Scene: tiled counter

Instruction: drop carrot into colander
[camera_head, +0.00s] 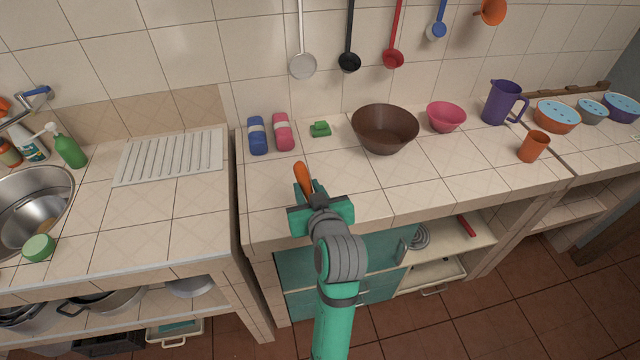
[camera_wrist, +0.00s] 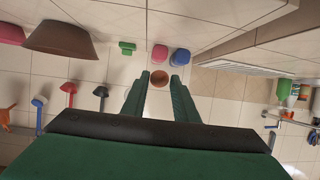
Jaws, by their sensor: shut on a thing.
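The orange carrot (camera_head: 302,176) is held upright-tilted between the fingers of my gripper (camera_head: 308,190), above the front part of the counter. In the wrist view its round brownish end (camera_wrist: 160,78) shows between the fingertips. The colander (camera_head: 384,130) looks like a wide brown bowl standing on the counter, to the right of and behind my gripper, apart from it. It also shows at the upper left of the wrist view (camera_wrist: 60,40). No holes can be made out in it. Its inside looks empty.
A blue bottle (camera_head: 257,136), a pink bottle (camera_head: 283,132) and a green item (camera_head: 320,129) stand behind my gripper. A pink bowl (camera_head: 446,117), purple jug (camera_head: 502,103) and orange cup (camera_head: 534,147) are right of the colander. Utensils hang above. The counter front is clear.

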